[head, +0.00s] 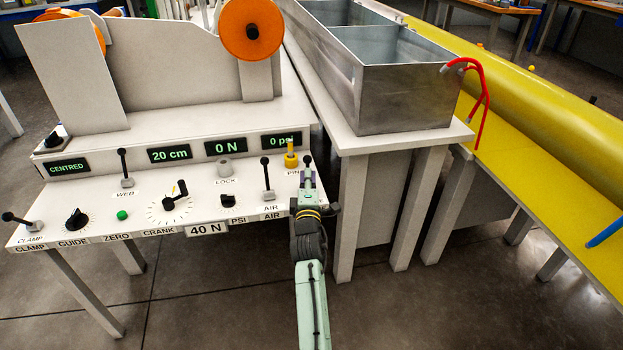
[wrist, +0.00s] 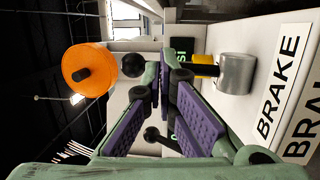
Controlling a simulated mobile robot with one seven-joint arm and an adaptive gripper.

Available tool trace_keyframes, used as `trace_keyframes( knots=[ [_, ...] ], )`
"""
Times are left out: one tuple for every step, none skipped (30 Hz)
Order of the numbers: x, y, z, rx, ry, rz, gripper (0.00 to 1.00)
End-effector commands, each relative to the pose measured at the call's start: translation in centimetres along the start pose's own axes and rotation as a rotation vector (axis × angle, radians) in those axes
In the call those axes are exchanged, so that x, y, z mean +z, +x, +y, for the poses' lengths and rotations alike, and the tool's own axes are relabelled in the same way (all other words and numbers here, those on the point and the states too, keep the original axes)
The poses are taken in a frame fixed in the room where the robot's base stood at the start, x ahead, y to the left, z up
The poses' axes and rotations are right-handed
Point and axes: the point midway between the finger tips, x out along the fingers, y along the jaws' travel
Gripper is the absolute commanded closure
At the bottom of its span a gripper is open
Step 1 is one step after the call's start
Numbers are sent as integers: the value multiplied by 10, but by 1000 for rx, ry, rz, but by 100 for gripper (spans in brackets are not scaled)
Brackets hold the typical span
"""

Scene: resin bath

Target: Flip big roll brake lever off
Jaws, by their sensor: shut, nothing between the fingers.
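The brake lever shows in the head view as a black ball knob (head: 307,160) at the right end of the panel, just beyond my gripper (head: 308,182). In the wrist view its black ball (wrist: 132,65) is close beside the tips of my gripper (wrist: 165,85). A grey cylinder (wrist: 237,73), seemingly its base, stands near the BRAKE label (wrist: 280,88). The stem between them is mostly hidden by a finger. My gripper is shut and empty; I cannot tell if it touches the lever. An orange roll (head: 252,28) is mounted above the panel.
A yellow pin (head: 291,155) stands just left of the brake lever, and the AIR lever (head: 266,178) is further left. The WEB lever (head: 124,168), crank (head: 174,200) and displays fill the panel. A metal bath (head: 400,95) stands to the right.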

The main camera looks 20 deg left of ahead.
Motion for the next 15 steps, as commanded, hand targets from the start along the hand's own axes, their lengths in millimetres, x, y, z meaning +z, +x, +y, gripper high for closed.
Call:
trace_keyframes(
  knots=[
    [-1,4,1,1,-2,0,100],
    [-2,5,1,2,-2,0,100],
    [-2,7,1,3,0,1,100],
    [-3,9,1,3,-1,1,100],
    [-3,10,1,3,-1,0,100],
    [-3,12,1,3,-2,0,100],
    [-4,13,1,3,-2,0,100],
    [-4,14,1,3,-1,0,100],
    [-4,16,2,4,-1,1,100],
    [-4,17,2,4,-1,1,100],
    [-4,18,2,4,-1,0,100],
    [-5,19,2,4,-1,0,100],
    [-5,20,2,3,-1,0,100],
    [-5,20,1,3,-1,0,100],
    [-5,21,1,2,-1,1,100]
  ],
)
